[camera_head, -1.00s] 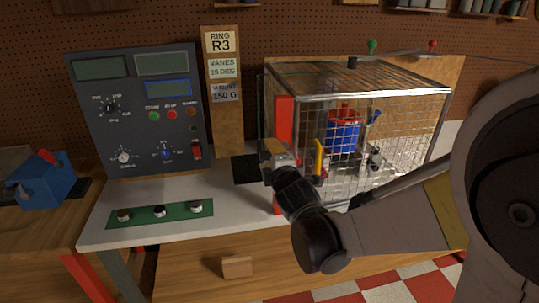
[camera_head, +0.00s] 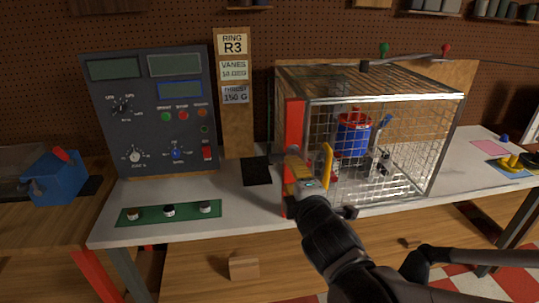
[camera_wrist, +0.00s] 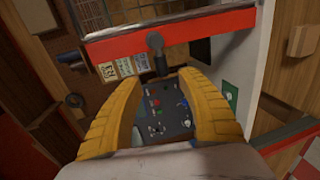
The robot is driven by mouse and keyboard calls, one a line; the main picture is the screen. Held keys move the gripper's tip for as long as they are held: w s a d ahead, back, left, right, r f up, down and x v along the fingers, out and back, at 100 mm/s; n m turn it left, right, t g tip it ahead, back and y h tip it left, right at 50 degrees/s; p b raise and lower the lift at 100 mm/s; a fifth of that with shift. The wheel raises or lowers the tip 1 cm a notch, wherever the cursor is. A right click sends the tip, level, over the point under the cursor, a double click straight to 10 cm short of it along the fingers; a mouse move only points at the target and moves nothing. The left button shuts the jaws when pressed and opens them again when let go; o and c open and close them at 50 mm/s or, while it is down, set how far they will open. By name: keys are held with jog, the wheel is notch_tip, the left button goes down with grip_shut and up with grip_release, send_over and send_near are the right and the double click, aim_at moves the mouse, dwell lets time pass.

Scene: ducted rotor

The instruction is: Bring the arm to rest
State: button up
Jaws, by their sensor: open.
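My gripper (camera_head: 312,168) is in front of the left front corner of the wire cage (camera_head: 375,195), near its red upright (camera_head: 292,150). Its yellow fingers are apart and nothing shows between them; in the wrist view my gripper (camera_wrist: 160,88) is also open and empty. My dark arm reaches up to it from the lower right. A blue and red cylinder (camera_head: 352,135) stands inside the cage. Whether the gripper touches the cage cannot be told.
The control panel (camera_head: 155,115) stands at the left of the white bench, with a green strip of knobs (camera_head: 170,211) before it. A blue device (camera_head: 58,178) is at far left. Yellow and blue items (camera_head: 512,163) lie at far right. A wooden block (camera_head: 244,268) is below the bench top.

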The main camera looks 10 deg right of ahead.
jog(key=s+d+f+m+g, duration=0.2)
jog(key=s+f+m+g, duration=0.2)
jog(key=s+m, duration=0.5)
jog(key=s+d+f+m+g, duration=0.2)
jog(key=s+f+m+g, duration=0.2)
jog(key=s+m, duration=0.4)
jog(key=shift+s+f+m+g, duration=0.25)
jog(key=shift+s+m+g, duration=0.15)
jog(key=shift+s, duration=0.1)
